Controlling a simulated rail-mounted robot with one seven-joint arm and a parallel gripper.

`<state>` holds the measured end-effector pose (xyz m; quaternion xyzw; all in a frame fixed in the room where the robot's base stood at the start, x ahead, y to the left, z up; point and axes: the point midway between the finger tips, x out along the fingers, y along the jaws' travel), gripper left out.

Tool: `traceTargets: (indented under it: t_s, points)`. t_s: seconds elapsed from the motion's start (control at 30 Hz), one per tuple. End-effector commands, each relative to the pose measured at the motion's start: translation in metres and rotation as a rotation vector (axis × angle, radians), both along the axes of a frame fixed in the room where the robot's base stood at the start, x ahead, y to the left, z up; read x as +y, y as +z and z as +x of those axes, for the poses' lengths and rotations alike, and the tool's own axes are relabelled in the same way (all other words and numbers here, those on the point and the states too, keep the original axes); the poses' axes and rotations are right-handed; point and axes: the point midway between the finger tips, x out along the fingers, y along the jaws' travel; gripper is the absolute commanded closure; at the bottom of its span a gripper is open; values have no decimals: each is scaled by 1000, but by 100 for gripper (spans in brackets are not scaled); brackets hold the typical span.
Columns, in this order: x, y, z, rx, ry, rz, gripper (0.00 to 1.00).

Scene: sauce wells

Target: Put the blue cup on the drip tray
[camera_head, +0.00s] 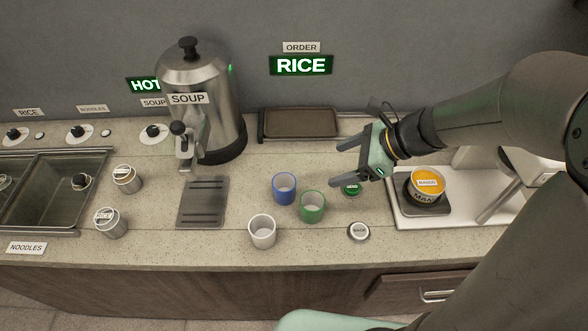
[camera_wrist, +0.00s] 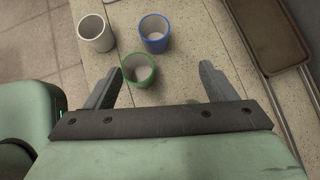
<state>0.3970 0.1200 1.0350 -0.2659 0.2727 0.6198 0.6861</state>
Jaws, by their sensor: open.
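The blue cup (camera_head: 284,188) stands upright on the counter, behind a green cup (camera_head: 312,206) and a white cup (camera_head: 262,231). In the wrist view the blue cup (camera_wrist: 155,34) is beyond the fingertips, apart from them. The drip tray (camera_head: 203,202) is a flat slotted metal plate below the soup urn's tap, left of the cups, with nothing on it. My gripper (camera_head: 342,163) is open and empty, to the right of the blue cup and above the counter. In the wrist view the green cup (camera_wrist: 138,70) shows between the fingers.
The soup urn (camera_head: 205,110) stands behind the drip tray. A brown tray (camera_head: 300,123) lies at the back. Counter between tray and blue cup is clear.

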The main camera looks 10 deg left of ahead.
Motion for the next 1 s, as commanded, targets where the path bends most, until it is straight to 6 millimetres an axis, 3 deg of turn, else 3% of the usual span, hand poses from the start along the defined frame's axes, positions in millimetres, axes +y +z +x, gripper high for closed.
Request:
traceTargets:
  t_s: [0.4,0.73,1.0]
  points:
    - [63,-64,4,2,9,-4,22]
    - [84,-82,5,0,8,-4,22]
    - [114,-106,3,0,8,-3,22]
